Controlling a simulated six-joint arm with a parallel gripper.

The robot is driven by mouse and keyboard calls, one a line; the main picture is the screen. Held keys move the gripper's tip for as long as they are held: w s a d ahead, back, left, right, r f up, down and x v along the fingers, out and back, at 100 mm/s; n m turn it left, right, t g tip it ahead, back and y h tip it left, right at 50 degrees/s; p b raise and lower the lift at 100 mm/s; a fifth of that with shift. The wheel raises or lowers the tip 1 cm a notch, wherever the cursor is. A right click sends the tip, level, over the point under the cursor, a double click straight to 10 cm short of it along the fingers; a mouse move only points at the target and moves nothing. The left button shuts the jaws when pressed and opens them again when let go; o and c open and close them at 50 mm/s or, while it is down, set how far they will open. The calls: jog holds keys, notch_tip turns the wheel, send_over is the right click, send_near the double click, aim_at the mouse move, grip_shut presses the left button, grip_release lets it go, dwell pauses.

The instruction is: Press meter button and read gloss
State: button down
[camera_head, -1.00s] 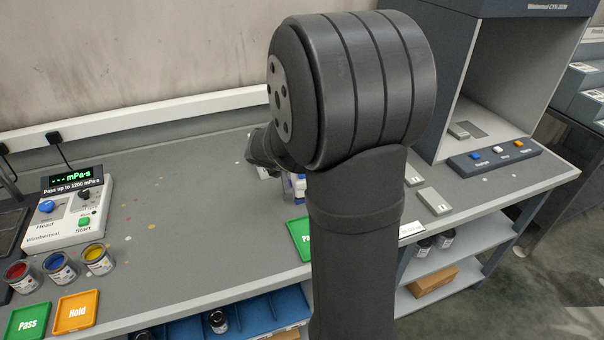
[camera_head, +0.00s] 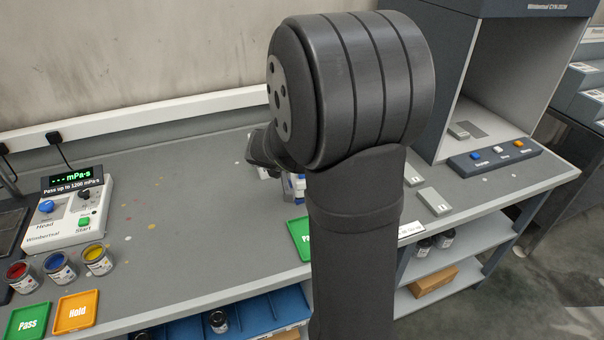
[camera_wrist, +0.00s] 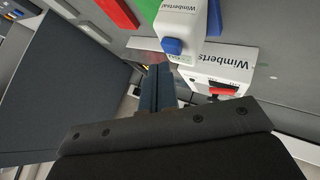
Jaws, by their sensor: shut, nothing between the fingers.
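In the wrist view a small white meter (camera_wrist: 182,18) marked "Wimbertsal" has a blue button (camera_wrist: 172,46) on its end. My gripper (camera_wrist: 158,72) is shut and empty. Its dark fingertips appear just below the blue button in the picture; I cannot tell whether they touch it. A second white piece with partly cut-off "Wimberts" lettering (camera_wrist: 222,62) lies to the right of the fingers. No gloss reading is visible. In the head view my arm hides my gripper and most of that area; only a small white and blue part (camera_head: 295,186) shows beside the arm.
A viscosity meter (camera_head: 68,212) stands at the left of the bench (camera_head: 190,190), with several paint cans in front, including a blue one (camera_head: 60,267). Green Pass (camera_head: 27,322) and orange Hold (camera_head: 77,312) trays lie at the front. A light booth (camera_head: 480,90) stands at right.

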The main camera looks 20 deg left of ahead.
jog(key=shift+f, duration=0.35)
jog(key=shift+f, duration=0.45)
dwell(0.5)
dwell(0.4)
jog(key=shift+r, duration=0.9)
jog(key=shift+r, duration=2.5)
jog(key=shift+r, duration=1.9)
